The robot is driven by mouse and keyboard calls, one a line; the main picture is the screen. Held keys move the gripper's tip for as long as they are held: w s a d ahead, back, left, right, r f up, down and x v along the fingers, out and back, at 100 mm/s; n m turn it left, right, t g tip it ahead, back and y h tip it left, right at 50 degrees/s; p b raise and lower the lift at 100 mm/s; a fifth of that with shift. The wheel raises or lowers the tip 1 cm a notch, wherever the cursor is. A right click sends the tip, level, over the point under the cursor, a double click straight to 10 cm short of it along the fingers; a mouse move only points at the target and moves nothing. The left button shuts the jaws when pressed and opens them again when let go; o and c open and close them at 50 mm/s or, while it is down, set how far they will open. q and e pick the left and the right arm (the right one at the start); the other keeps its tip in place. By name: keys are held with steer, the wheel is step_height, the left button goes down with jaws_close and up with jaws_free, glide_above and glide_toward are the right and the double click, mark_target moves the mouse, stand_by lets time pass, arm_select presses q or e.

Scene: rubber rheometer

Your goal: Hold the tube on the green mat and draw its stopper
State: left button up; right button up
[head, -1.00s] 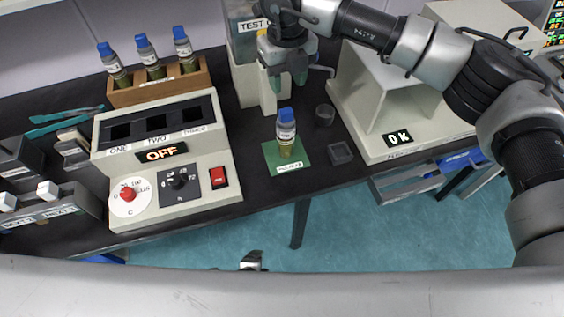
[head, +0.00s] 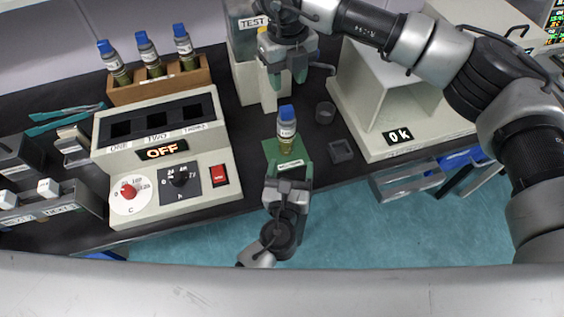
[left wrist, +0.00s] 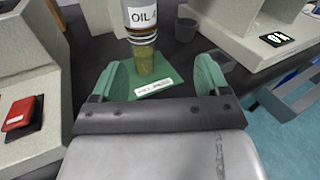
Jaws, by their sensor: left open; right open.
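The tube (head: 287,136) stands upright on the green mat (head: 270,150), with its blue stopper (head: 286,112) in its top. In the left wrist view the tube (left wrist: 143,58) shows a white label reading OIL, and its top is out of frame. My left gripper (head: 288,170) is at the mat's front edge, pointing at the tube. Its green fingers (left wrist: 162,80) are open, with the tube beyond and between them, apart from both. My right gripper (head: 288,78) is open and empty, behind and above the tube, in front of the block marked TEST.
Left of the mat is a console (head: 160,160) reading OFF. A wooden rack (head: 160,86) with several blue-capped tubes stands behind it. A dark cup (head: 325,112) and a small square tray (head: 341,151) lie right of the mat, near a machine reading OK (head: 398,135).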

mark_target(286, 136)
arm_select(q)
steer(key=shift+t+y, duration=0.3)
steer(key=shift+y, duration=0.3)
steer(key=w, duration=0.7)
steer(key=w+a+r, duration=0.1)
steer(key=w, duration=0.3)
steer(key=shift+w+a+r, duration=0.1)
steer(key=shift+w, duration=0.2)
